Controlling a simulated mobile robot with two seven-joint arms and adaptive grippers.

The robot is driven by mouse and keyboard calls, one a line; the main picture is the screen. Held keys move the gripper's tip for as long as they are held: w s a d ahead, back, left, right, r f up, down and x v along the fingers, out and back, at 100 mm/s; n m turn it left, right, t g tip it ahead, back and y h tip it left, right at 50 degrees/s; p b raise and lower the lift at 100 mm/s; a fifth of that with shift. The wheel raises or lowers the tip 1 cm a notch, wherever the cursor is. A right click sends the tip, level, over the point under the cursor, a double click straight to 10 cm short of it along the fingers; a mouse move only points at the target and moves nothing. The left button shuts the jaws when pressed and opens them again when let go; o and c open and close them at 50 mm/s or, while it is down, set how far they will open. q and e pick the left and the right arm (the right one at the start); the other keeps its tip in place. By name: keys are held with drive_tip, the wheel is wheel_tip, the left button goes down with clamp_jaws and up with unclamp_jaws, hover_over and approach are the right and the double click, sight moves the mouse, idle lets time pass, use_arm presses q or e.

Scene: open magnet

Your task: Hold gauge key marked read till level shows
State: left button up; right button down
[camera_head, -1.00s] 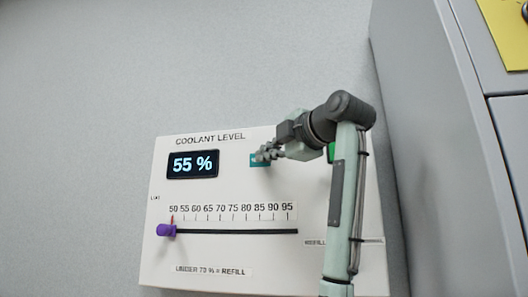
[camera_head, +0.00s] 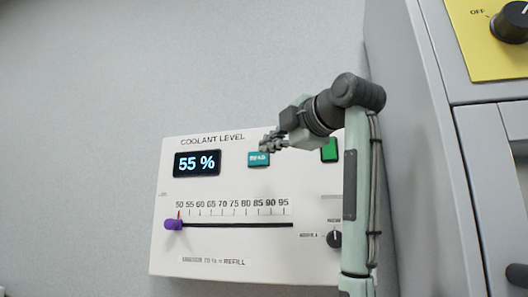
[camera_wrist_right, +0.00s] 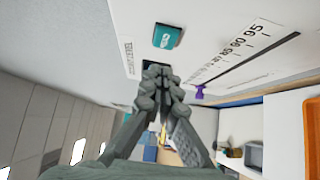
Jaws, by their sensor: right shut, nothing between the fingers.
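The coolant level panel (camera_head: 215,252) is white and mounted on the grey wall. Its dark display (camera_head: 197,163) reads 55 %. The teal READ key (camera_head: 258,159) sits right of the display; it also shows in the right wrist view (camera_wrist_right: 166,37). My right gripper (camera_head: 268,145) is shut and empty, its fingertips in front of the panel just right of the key. In the right wrist view the shut fingertips (camera_wrist_right: 157,70) lie below the key with a gap in the picture. The key's face is uncovered. My left gripper is not in view.
A purple slider (camera_head: 173,224) stands near 50 on the scale below the display. A grey cabinet (camera_head: 415,130) with a yellow plate (camera_head: 488,40) stands to the right.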

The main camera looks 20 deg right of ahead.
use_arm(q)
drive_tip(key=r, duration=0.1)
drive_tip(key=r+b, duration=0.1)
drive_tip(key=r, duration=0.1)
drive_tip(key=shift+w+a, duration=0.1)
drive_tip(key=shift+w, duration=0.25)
use_arm(e)
drive_tip(key=s, duration=0.4)
drive_tip(key=s+d, duration=0.1)
drive_tip(key=s, duration=0.1)
drive_tip(key=shift+r, duration=0.1)
drive_tip(key=shift+w, duration=0.1)
